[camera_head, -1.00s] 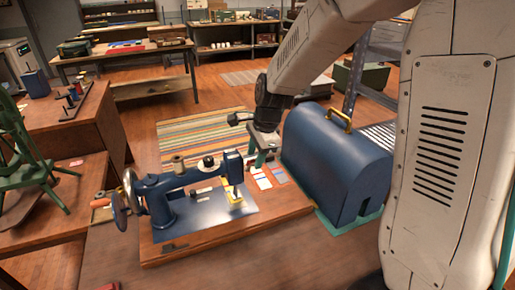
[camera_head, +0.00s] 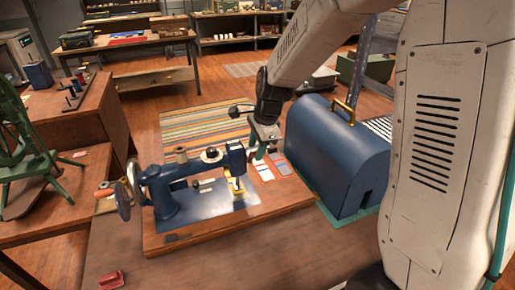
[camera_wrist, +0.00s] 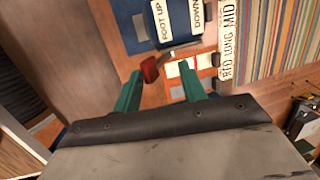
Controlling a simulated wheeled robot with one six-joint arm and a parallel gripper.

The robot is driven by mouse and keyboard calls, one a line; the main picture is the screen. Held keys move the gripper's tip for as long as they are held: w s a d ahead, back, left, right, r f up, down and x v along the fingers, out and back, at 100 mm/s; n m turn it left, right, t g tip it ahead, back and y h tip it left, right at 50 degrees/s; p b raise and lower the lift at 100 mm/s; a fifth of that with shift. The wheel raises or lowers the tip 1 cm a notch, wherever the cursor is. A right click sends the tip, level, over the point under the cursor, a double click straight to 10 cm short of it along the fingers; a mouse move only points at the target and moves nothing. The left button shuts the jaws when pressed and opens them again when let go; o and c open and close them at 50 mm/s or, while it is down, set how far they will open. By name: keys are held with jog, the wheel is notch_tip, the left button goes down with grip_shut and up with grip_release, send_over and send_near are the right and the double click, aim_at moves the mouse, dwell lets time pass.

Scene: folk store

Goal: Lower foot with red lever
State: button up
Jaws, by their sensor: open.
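The blue sewing machine (camera_head: 172,201) stands on a wooden base, its head end to the right. In the wrist view its head (camera_wrist: 183,40) carries labels reading "FOOT UP" (camera_wrist: 170,20) and "DOWN" (camera_wrist: 203,14). The red lever (camera_wrist: 150,69) sticks out below "FOOT UP" on a metal stem. My gripper (camera_head: 262,146) is just right of the machine head. In the wrist view my gripper (camera_wrist: 161,70) has its two green fingers apart, with the red lever showing between their tips, nearer the left finger. Whether a finger touches it cannot be told. The presser foot is not clear.
A blue domed cover (camera_head: 335,160) with a brass handle stands close to the right of my gripper. Small coloured cards (camera_head: 264,172) lie on the base below it. A green stand (camera_head: 25,160) is at far left. A small red object (camera_head: 111,280) lies on the front table.

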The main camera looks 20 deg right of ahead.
jog(key=shift+w+r, duration=0.15)
jog(key=shift+w, duration=0.9)
jog(key=shift+w+r, duration=0.1)
jog(key=shift+w, duration=0.9)
jog(key=shift+w+f, duration=0.35)
jog(key=shift+w, duration=0.4)
jog(key=shift+w+f, duration=0.35)
jog(key=shift+w, duration=0.35)
jog(key=shift+s, duration=0.3)
jog(key=shift+r, duration=0.1)
jog(key=v, duration=0.8)
